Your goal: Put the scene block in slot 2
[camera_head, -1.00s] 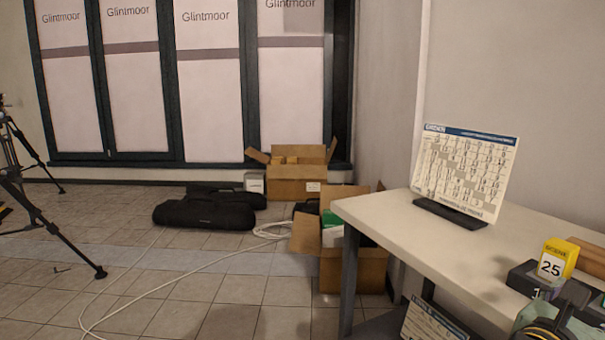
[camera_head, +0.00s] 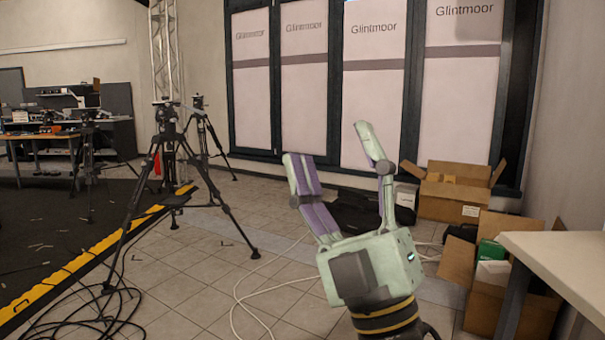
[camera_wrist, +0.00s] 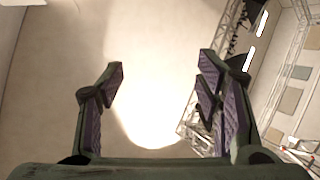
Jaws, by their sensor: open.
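My gripper (camera_head: 327,143) is raised in the middle of the head view, its two fingers spread wide with nothing between them. It also shows in the wrist view (camera_wrist: 160,85), open and empty against a pale wall with a bright patch of light. The scene block and the slots are not in view now. Only the left end of the white table (camera_head: 565,262) shows, at the right edge of the head view. My gripper is well to the left of it in the picture.
Open cardboard boxes (camera_head: 460,203) stand by the windows and beside the table. Tripods (camera_head: 165,160) stand at the left, near loose black cables (camera_head: 95,318) and a yellow-edged dark mat (camera_head: 60,225). A white cable (camera_head: 238,300) crosses the tiled floor.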

